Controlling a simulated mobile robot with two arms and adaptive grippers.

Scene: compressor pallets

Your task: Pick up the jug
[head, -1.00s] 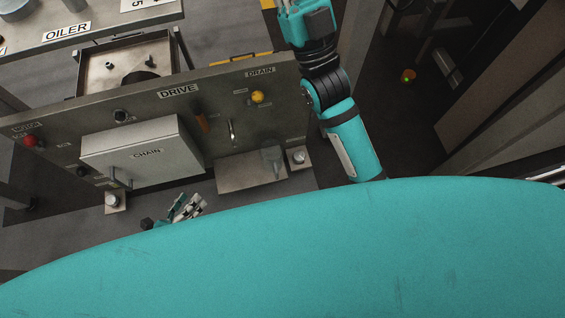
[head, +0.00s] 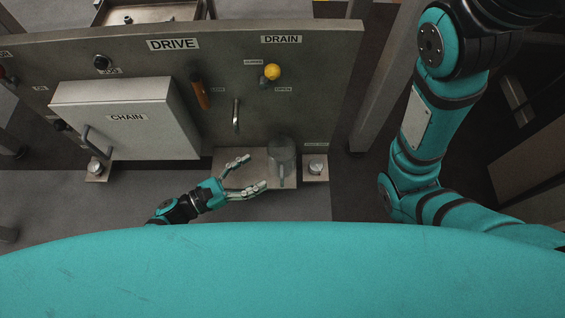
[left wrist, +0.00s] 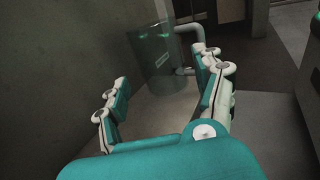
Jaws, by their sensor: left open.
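The jug (head: 281,152) is a clear, greyish vessel with a handle. It stands upright on a low metal shelf (head: 233,166) under the DRAIN label. In the left wrist view the jug (left wrist: 154,58) is ahead of the fingers, with its pale handle (left wrist: 190,48) on the right side. My left gripper (head: 257,172) is open and empty, just left of the jug, with its fingers pointing toward it. In the left wrist view the open fingers (left wrist: 160,85) frame the space before the jug, apart from it. My right gripper is out of view; only my right arm shows.
The grey panel (head: 330,75) rises behind the jug, with a yellow knob (head: 272,72), a metal handle (head: 236,115) and an orange lever (head: 200,93). The CHAIN box (head: 125,118) juts out at left. A metal foot (head: 316,168) is right of the shelf.

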